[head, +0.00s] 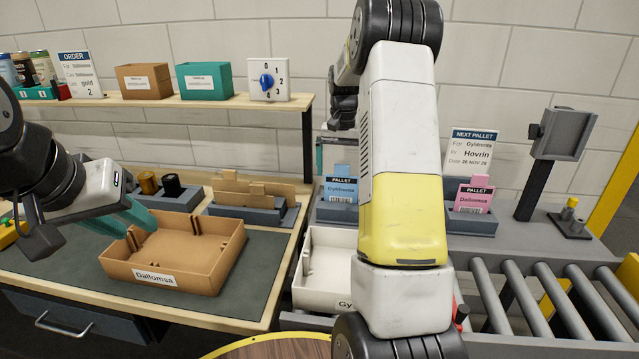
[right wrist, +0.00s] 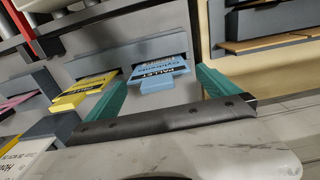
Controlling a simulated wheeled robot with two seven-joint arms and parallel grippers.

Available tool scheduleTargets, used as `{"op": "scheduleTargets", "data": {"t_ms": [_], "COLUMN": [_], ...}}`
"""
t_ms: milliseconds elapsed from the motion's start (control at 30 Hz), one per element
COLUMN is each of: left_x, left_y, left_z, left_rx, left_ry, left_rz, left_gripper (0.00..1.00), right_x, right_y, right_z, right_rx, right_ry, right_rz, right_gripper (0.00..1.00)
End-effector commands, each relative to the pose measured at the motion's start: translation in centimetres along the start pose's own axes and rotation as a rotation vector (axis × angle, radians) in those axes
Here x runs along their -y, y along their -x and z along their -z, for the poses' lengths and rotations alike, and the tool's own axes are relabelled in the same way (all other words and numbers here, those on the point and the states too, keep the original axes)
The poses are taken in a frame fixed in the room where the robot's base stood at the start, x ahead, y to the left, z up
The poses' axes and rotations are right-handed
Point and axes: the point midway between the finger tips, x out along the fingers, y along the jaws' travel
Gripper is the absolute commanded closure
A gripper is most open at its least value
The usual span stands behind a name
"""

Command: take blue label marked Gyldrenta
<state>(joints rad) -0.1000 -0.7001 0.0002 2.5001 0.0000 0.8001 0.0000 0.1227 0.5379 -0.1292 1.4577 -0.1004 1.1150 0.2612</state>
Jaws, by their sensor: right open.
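The blue Gyldrenta label (head: 341,188) stands upright in a grey holder (head: 337,211) left of my right arm in the head view. In the right wrist view the blue label (right wrist: 158,73) lies between the two green fingers of my right gripper (right wrist: 160,82). Those fingers are apart, one on each side of it; I cannot tell whether they touch it. My left gripper (head: 122,216) has its green fingers at the left edge of the brown Dallomsa crate (head: 205,275). How far they are apart is unclear.
A yellow label (right wrist: 85,90) stands beside the blue one in the right wrist view. A pink Dallomsa label (head: 473,197) stands further right. A white crate (head: 318,282) sits below the blue label, partly hidden by my right arm. Rollers (head: 530,300) fill the right.

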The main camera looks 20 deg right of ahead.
Motion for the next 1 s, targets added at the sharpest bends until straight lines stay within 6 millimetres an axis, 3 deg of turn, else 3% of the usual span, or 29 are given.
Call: {"op": "scheduleTargets", "data": {"t_ms": [300,600,833,867,1000], "left_x": [0.0,0.0,0.0,0.0,0.0], "left_y": [0.0,0.0,0.0,0.0,0.0], "left_z": [0.0,0.0,0.0,0.0,0.0], "left_rx": [0.000,0.000,0.000,0.000,0.000], "left_ry": [0.000,0.000,0.000,0.000,0.000], "left_rz": [0.000,0.000,0.000,0.000,0.000], "left_gripper": [0.66,0.66,0.66,0.66,0.66], "right_x": [-0.2,-0.1,-0.1,-0.1,-0.1], "right_y": [-4.4,-4.8,-4.8,-4.8,-4.7], "right_z": [-0.5,-0.4,-0.4,-0.4,-0.4], "right_rx": [0.003,-0.001,-0.001,-0.001,-0.001], "right_ry": [0.001,0.001,0.001,0.001,0.001], "right_rz": [0.000,0.001,0.001,0.001,0.001], "right_gripper": [0.00,0.00,0.45,0.49,0.49]}}
